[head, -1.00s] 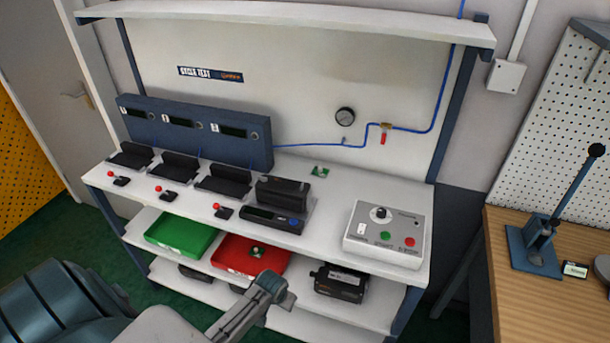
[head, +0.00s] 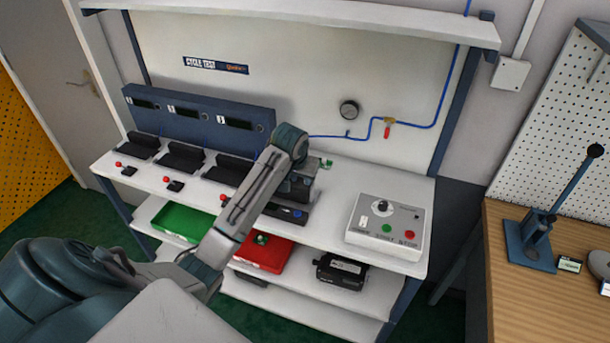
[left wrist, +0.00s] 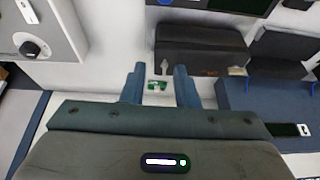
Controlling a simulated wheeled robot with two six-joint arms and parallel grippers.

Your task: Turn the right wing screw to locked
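The dark positioner housing (head: 300,189) stands at the right end of the row of bench stations, partly covered by my left arm. In the left wrist view the dark housing (left wrist: 201,48) lies just beyond my fingers. Two small light pieces stand at its near edge, one by the fingertips (left wrist: 163,67) and one farther right (left wrist: 248,67). They may be wing screws, but their lock position is too small to tell. My left gripper (left wrist: 159,72) is open and empty, its fingers spread beside the housing. In the head view its fingers are hidden behind the wrist. My right gripper is not in view.
A small green board (head: 326,163) lies on the bench behind the housing. A grey control box (head: 386,226) with knob and buttons stands to the right. Green (head: 183,222) and red (head: 262,255) trays sit below. Bare bench lies between housing and control box.

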